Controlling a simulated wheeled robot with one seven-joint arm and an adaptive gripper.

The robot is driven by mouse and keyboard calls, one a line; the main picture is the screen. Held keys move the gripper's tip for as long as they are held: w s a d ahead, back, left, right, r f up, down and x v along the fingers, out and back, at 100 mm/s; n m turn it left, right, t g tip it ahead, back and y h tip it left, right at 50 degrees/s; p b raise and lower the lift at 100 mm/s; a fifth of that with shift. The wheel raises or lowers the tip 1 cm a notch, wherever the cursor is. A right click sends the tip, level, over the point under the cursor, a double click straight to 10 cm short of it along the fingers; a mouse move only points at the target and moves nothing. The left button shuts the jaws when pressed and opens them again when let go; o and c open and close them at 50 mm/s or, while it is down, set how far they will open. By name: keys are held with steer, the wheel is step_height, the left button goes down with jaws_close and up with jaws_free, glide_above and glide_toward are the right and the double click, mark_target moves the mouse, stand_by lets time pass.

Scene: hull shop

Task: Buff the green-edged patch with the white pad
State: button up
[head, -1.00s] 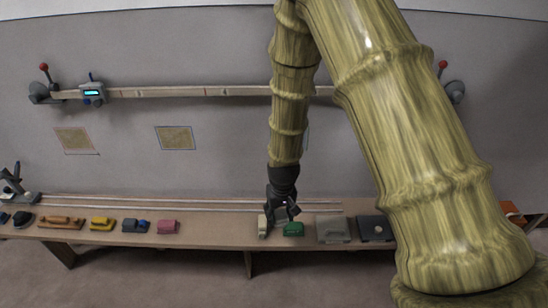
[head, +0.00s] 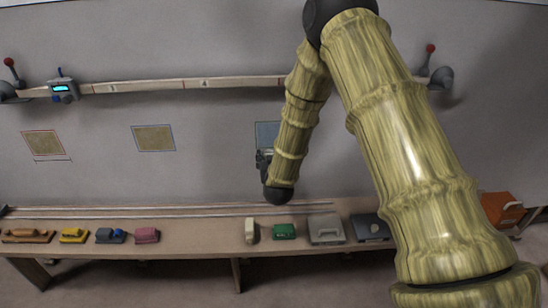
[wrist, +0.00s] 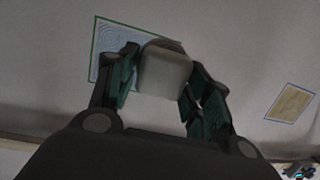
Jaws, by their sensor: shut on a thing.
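The green-edged patch (wrist: 108,35) shows in the wrist view as a pale, line-patterned rectangle on the grey wall. Its lower right part is hidden by my gripper and the pad. In the head view the patch (head: 267,132) is partly behind my arm, and its edge colour is unclear. My gripper (wrist: 163,75) is shut on the white pad (wrist: 165,72), a pale block that looks greyish in shade. The pad overlaps the patch's right side in the wrist view; I cannot tell whether it touches the wall. In the head view my gripper (head: 263,158) faces the wall, mostly hidden.
A blue-edged tan patch (head: 154,138) and a red-edged one (head: 44,144) are on the wall to the left. A rail (head: 190,86) runs above. The bench (head: 190,245) below bears a cream block (head: 250,230), a green block (head: 284,231) and several other things.

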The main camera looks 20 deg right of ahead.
steer(key=d+r+t, duration=0.1)
steer(key=w+d+h+b, duration=0.1)
steer(key=shift+w+d+r+m+t+h+b, duration=0.15)
steer(key=shift+d+r+m+t+h+b, duration=0.15)
steer(key=shift+r+m+t, duration=0.1)
steer(key=shift+w+d+r, duration=0.15)
steer(key=shift+w+r, duration=0.05)
steer(key=shift+r, duration=0.05)
steer(key=shift+x, duration=2.8)
steer(key=shift+o, duration=1.4)
steer(key=c, duration=0.3)
steer(key=shift+c, duration=0.2)
